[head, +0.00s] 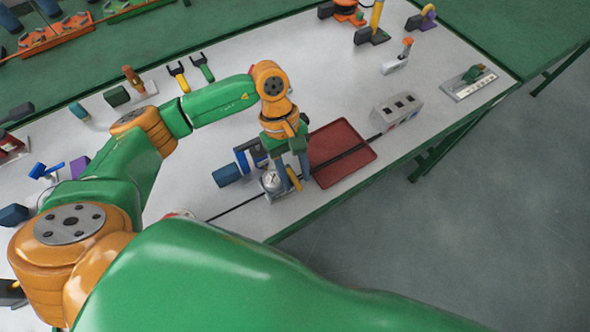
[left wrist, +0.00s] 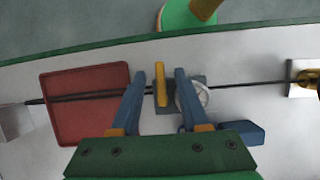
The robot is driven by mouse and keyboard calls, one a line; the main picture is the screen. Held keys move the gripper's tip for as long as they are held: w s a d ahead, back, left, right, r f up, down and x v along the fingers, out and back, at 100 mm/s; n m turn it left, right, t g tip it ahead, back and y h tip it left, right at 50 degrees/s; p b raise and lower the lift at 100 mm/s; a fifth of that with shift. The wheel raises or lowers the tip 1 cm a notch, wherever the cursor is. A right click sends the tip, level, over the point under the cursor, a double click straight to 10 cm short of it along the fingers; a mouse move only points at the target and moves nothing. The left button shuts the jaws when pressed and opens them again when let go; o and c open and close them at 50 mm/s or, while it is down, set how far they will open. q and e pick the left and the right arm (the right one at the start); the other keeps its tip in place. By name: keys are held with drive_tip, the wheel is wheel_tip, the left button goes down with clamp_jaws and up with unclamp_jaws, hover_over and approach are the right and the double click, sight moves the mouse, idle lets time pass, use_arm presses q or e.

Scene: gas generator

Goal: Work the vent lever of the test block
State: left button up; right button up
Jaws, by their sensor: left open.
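The test block (left wrist: 165,97) is a small grey block with a round, pale gauge (left wrist: 192,95) beside an upright yellow vent lever (left wrist: 160,82). In the head view the gauge (head: 271,181) and the yellow lever (head: 294,179) show at the front of the table. My left gripper (head: 293,173) points down over the block. In the left wrist view its blue fingers (left wrist: 158,76) are open, one on each side of the lever, with visible gaps to it. The gripper partly hides the block in the head view. My right gripper is not in view.
A red tray (head: 323,141) lies right beside the block, with a dark line running across it to a grey box (head: 398,111). A blue-handled item (head: 227,175) is close on the left. Several tools lie along the back of the table.

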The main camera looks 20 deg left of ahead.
use_arm(q)
clamp_jaws()
